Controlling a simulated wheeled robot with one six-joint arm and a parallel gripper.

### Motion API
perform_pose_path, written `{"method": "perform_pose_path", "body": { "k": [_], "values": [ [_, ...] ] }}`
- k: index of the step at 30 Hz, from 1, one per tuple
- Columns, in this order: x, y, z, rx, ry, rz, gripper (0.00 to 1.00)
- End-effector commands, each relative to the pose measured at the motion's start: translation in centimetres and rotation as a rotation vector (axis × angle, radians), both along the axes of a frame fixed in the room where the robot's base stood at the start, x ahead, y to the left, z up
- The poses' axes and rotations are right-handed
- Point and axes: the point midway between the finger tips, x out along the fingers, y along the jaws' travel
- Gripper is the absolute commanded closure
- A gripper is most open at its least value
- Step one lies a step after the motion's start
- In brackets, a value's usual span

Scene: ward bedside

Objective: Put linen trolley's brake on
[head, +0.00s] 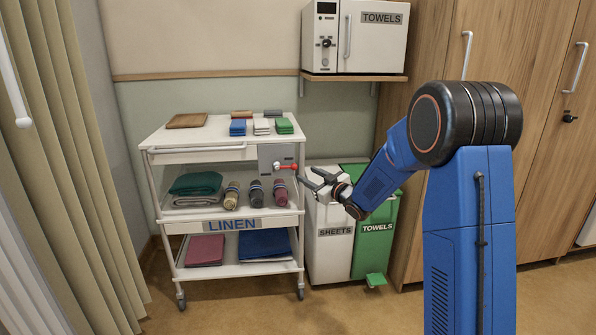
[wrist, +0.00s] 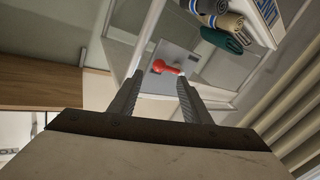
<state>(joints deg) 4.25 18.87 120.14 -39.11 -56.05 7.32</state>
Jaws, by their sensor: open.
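The white linen trolley (head: 228,222) stands against the wall at the left of the head view, with a LINEN label on its front. A grey plate (head: 268,154) sits at its upper right front and carries a small lever with a red handle (head: 293,167). The lever lies about level, red end to the right. In the wrist view the red handle (wrist: 164,67) shows just beyond the fingertips, against the grey plate (wrist: 172,54). My gripper (head: 307,178) is open, close to the lever's red end; it also shows in the wrist view (wrist: 159,80). I cannot tell whether they touch.
Folded cloths and rolled towels fill the trolley's shelves. A white SHEETS bin (head: 328,255) and a green TOWELS bin (head: 375,245) stand close at its right. A wall shelf (head: 352,76) holds a TOWELS cabinet (head: 373,50). A curtain (head: 75,160) hangs left; floor in front is clear.

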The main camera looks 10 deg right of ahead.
Motion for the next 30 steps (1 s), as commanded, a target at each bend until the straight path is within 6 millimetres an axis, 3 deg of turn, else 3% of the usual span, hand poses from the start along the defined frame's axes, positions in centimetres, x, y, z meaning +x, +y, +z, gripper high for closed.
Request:
{"method": "perform_pose_path", "body": {
  "k": [12, 26, 27, 30],
  "values": [
    [5.7, 3.0, 0.0, 0.001, 0.000, 0.000, 0.56],
    [6.8, 3.5, 0.0, 0.000, 0.001, -0.001, 0.56],
    [6.8, 3.5, 0.0, 0.000, 0.001, -0.001, 0.59],
    [6.8, 3.5, 0.0, 0.000, 0.001, -0.001, 0.83]
  ]
}}
